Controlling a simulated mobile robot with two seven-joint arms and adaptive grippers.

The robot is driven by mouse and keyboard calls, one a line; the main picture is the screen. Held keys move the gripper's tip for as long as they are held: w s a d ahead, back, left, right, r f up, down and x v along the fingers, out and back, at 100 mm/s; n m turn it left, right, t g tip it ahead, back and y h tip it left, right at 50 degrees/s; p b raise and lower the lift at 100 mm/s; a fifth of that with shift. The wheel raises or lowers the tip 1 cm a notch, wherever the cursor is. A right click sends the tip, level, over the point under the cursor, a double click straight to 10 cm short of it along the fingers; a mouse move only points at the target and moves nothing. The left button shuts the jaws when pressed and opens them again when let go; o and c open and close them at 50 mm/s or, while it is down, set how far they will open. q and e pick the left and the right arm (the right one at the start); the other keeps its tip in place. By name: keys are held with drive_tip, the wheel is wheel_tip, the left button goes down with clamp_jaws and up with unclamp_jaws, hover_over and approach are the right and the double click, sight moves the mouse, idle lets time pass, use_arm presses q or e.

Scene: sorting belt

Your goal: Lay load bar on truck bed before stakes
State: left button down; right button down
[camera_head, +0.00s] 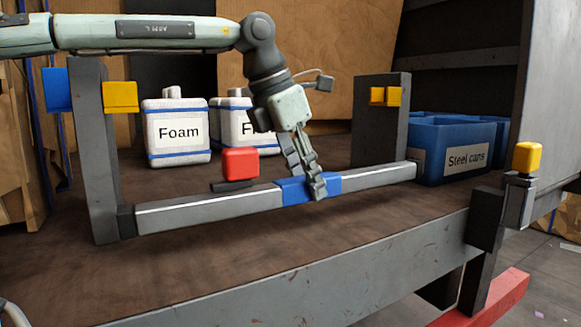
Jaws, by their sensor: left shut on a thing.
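The load bar (210,210) is a long grey bar with dark ends, a white stripe and a blue middle band. My left gripper (316,190) comes down from above and is shut on the bar at the blue band. The bar lies across the truck bed (280,245), low over its wooden floor; I cannot tell whether it touches. A dark stake (97,170) stands upright at the left, right by the bar's left end. Another dark stake (380,130) stands at the right, behind the bar's right end. My right gripper is not in view.
Two white Foam jugs (180,150) (222,150) stand behind the bar. A red block (240,164) sits just behind it. A blue Steel cans crate (436,163) is at the right. A yellow-topped post (527,157) stands at the bed's right corner. The front floor is clear.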

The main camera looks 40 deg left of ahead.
sight(308, 201)
use_arm(q)
drive_tip(key=shift+w, duration=0.25)
drive_tip(key=shift+f, duration=1.9)
drive_tip(key=c, duration=1.1)
unclamp_jaws()
drive_tip(key=shift+s+f, duration=0.1)
drive_tip(key=shift+f, duration=0.05)
drive_tip(key=v, duration=1.2)
